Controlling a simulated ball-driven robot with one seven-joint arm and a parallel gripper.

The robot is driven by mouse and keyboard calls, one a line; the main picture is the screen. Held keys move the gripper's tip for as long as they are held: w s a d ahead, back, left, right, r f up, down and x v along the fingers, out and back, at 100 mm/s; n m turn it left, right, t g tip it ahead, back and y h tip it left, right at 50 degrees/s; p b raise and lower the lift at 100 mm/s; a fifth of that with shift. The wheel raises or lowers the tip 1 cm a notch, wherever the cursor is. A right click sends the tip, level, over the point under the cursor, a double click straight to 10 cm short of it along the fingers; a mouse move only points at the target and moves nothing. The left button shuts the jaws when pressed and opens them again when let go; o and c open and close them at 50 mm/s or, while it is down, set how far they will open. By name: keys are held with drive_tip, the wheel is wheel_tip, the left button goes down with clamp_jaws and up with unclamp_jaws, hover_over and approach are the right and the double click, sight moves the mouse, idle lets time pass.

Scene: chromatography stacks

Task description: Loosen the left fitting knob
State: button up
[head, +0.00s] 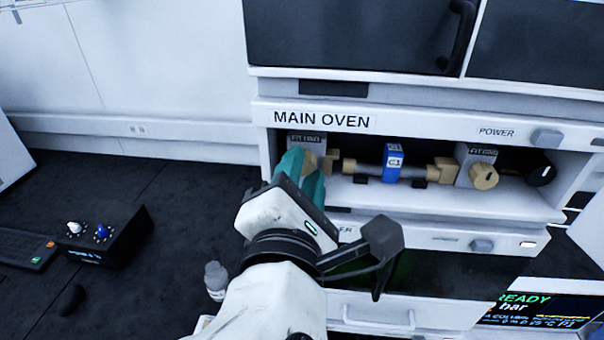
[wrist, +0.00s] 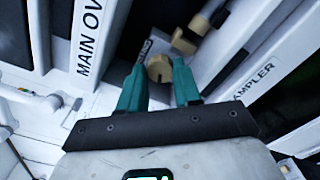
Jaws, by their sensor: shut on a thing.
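The left fitting knob (head: 310,160) is tan and sits at the left of the main oven's open bay, partly hidden by my gripper in the head view. It also shows in the wrist view (wrist: 159,68), between my teal fingertips. My gripper (head: 302,174) reaches into the bay from below and is shut on this knob. In the wrist view the fingers (wrist: 160,76) stand on either side of the knob. A grey block with a partly hidden fitting label (head: 305,138) is behind the knob.
A column with a blue C1 clip (head: 393,162) lies across the bay, right of the knob. The right fitting knob (head: 484,177) and a black knob (head: 541,173) are farther right. The oven's label panel (head: 420,123) overhangs the bay. A small bottle (head: 215,279) stands below left.

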drive_tip(key=shift+f+n, duration=0.1)
drive_tip(key=shift+n, duration=0.3)
drive_tip(key=o, duration=1.1)
drive_tip(key=shift+c, duration=0.2)
drive_tip(key=s+b, duration=0.2)
drive_tip(key=s, duration=0.8)
drive_tip(key=shift+s+a, duration=0.2)
drive_tip(key=shift+s, duration=0.2)
drive_tip(key=shift+s, duration=0.1)
